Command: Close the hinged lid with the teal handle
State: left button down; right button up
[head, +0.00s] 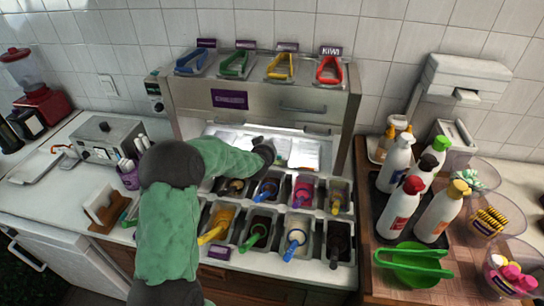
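My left arm comes in from the lower left and crosses the front left of the toppings station. Its dark gripper (265,153) is at the back edge of the topping wells, in front of the bright opening. The fingers are small and dark, so I cannot tell whether they are open or shut, or whether they touch anything. I cannot pick out a teal handle or clearly tell the hinged lid; my arm hides part of the station. A steel cabinet front (200,97) stands above the opening. My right gripper is not in view.
Two rows of wells hold toppings with coloured spoons, including a yellow-handled one (214,231). Coloured tongs, such as red ones (329,69), lie on top of the cabinet. At right are sauce bottles (402,208), a green bowl with tongs (412,264) and clear bowls (498,218).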

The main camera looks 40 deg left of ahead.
pick_arm(q)
jog(key=b+x, duration=0.1)
jog(key=x, duration=0.8)
jog(key=shift+w+a+f+b, duration=0.15)
jog(key=shift+w+b, duration=0.1)
jog(key=shift+b, duration=0.15)
jog(key=shift+f, duration=0.3)
jog(key=shift+s+d+f+b, duration=0.35)
jog(key=shift+s+f+b, duration=0.1)
jog(key=shift+s+f, duration=0.1)
jog(key=shift+s+d+f+b, duration=0.3)
jog(key=shift+s+f+b, duration=0.1)
jog(key=shift+s+f, duration=0.2)
jog(key=shift+s+d+f+b, duration=0.15)
jog(key=shift+f+b, duration=0.25)
jog(key=shift+f, duration=0.15)
jog(key=shift+s+d+f+b, duration=0.1)
jog(key=shift+s+f+b, duration=0.1)
jog(key=shift+f+b, duration=0.3)
jog(key=shift+p, duration=0.3)
